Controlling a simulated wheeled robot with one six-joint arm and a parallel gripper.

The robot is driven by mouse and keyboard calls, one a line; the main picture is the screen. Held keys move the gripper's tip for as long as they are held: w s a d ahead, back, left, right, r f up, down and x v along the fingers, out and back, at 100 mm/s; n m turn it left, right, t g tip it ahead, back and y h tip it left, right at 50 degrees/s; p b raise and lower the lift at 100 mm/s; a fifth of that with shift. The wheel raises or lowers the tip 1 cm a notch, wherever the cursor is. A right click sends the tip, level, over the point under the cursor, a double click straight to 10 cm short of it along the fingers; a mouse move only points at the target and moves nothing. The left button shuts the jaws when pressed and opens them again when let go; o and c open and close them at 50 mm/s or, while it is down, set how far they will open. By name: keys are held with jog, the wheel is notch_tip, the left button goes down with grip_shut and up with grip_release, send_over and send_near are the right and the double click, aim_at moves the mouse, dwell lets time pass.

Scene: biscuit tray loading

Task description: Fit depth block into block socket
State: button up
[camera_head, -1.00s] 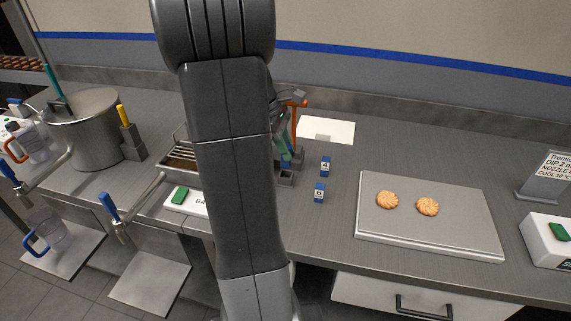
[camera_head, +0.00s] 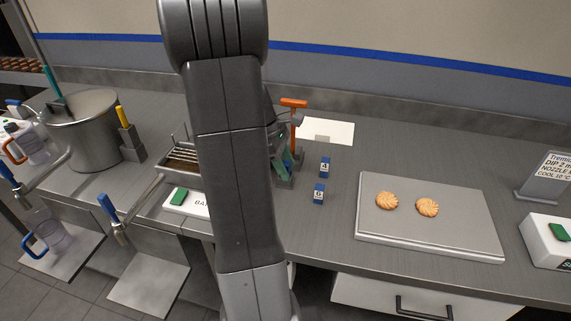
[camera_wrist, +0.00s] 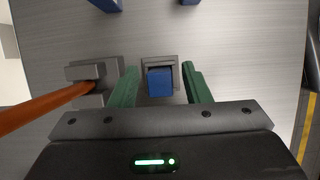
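A blue depth block (camera_wrist: 160,82) sits at the grey block socket (camera_wrist: 174,61), whose walls show around its far side and edges in the wrist view. I cannot tell how deep the block is seated. My gripper (camera_wrist: 159,70) is open, with one green finger on each side of the block and a visible gap to both. Two other blue blocks with white number labels, one marked 4 (camera_head: 325,167) and another nearer (camera_head: 319,194), stand on the counter.
An orange-handled tool (camera_head: 294,103) stands in a grey holder (camera_wrist: 92,72) close beside the left finger in the wrist view. A tray (camera_head: 430,239) with two biscuits lies to the right. A pot (camera_head: 92,150) and a rack (camera_head: 178,165) are at left.

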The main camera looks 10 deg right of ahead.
aim_at(285, 163)
jog(key=shift+r, duration=0.1)
jog(key=v, duration=1.2)
jog(key=x, duration=1.2)
jog(key=shift+d, duration=0.1)
jog(key=shift+r, duration=1.75)
